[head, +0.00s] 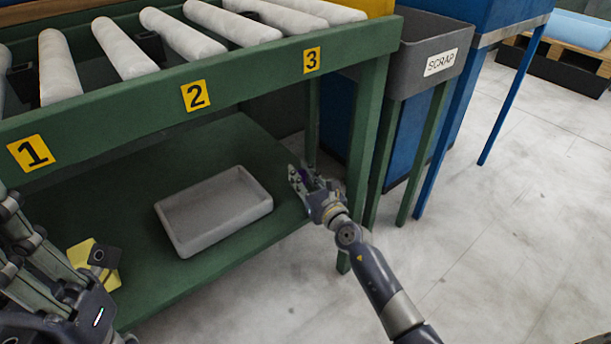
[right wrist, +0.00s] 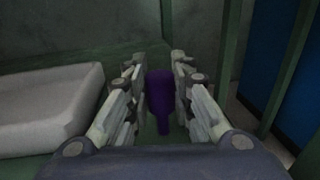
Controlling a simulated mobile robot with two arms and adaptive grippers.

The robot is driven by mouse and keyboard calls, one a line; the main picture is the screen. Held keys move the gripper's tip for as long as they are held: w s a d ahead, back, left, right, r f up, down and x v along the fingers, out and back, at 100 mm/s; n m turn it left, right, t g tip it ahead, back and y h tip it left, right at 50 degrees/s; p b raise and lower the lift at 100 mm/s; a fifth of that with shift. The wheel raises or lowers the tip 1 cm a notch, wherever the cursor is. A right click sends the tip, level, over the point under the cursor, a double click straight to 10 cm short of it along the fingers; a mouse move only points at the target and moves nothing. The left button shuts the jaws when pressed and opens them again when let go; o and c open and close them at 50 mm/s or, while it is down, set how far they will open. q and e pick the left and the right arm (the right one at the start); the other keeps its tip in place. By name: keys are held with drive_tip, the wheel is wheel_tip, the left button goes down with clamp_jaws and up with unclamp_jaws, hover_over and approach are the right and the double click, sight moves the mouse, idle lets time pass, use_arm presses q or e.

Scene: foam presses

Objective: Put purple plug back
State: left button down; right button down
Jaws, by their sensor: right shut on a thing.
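The purple plug (right wrist: 160,97) stands between the two fingers of my right gripper (right wrist: 153,66) in the right wrist view. In the head view a little of the purple plug (head: 305,174) shows at the fingers. My right gripper (head: 300,182) is shut on it, over the right end of the bench's green lower shelf. The fingers hide part of the plug in the head view. My left gripper (head: 12,238) is at the left edge of the head view, partly cut off, so its opening is unclear.
A shallow grey tray (head: 215,211) lies on the green lower shelf (head: 135,160), left of my right gripper; it also shows in the wrist view (right wrist: 48,105). A green leg (head: 368,150) and the grey SCRAP bin (head: 428,48) stand to the right. White rollers (head: 120,50) lie above.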

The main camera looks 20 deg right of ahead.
drive_tip(key=shift+r, duration=0.1)
drive_tip(key=shift+a, duration=0.1)
drive_tip(key=shift+f, duration=0.25)
drive_tip(key=c, duration=1.4)
unclamp_jaws()
drive_tip(key=shift+r, duration=0.1)
